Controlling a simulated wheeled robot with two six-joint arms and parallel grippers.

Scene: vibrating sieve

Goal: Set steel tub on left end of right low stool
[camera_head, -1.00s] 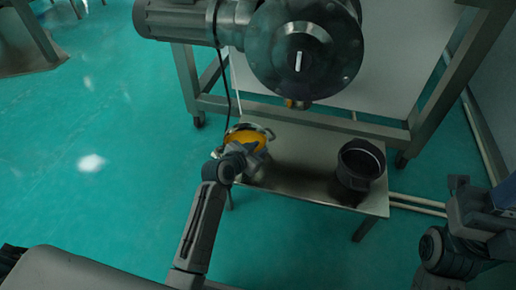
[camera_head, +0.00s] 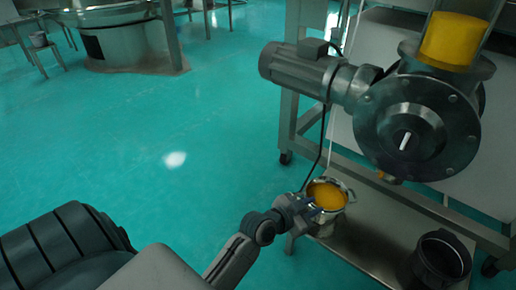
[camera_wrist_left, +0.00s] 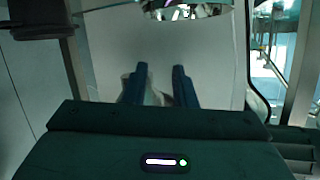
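The steel tub (camera_head: 326,222), holding yellow material, stands on or just above the left end of the right low stool (camera_head: 375,240). Its loop handle shows at the right of the rim. My left gripper (camera_head: 316,206) reaches the tub's near left side, its fingers overlapping the rim. In the left wrist view my left gripper (camera_wrist_left: 160,85) has its two blue fingers apart, with a pale shape behind the left finger. Whether the fingers touch the tub is not clear. My right gripper is out of view.
A dark pot (camera_head: 440,258) stands on the stool's right end. A round valve housing (camera_head: 415,135) with a motor (camera_head: 300,68) hangs above the stool. A metal frame leg (camera_head: 290,120) stands behind.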

